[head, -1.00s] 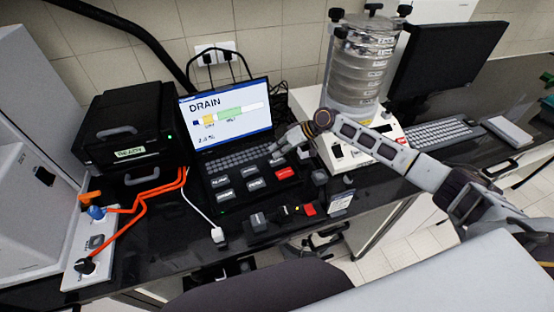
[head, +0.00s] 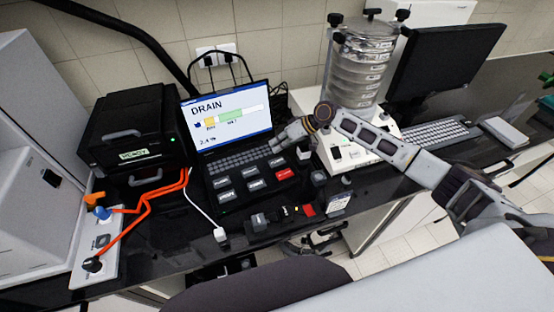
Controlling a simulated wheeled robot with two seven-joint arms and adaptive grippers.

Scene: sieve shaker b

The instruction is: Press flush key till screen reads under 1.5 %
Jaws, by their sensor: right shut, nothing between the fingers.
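The laptop screen (head: 228,115) reads DRAIN, with a bar of yellow and green parts and a small reading that looks like 2.4 %. Below its keyboard (head: 235,162) is a pad with several grey keys (head: 255,185) and one red key (head: 285,174). The key labels are too small to read, so I cannot tell which is the flush key. My right gripper (head: 275,147) is shut and empty, over the back right of the pad beside the keyboard. I cannot tell whether its tip touches a key. My left gripper is not in view.
A sieve stack (head: 358,65) on a white shaker base stands right of the laptop. A black box (head: 135,125) with a green label is on the left, with orange cables (head: 150,200) in front. Small blocks (head: 258,222) lie near the bench's front edge.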

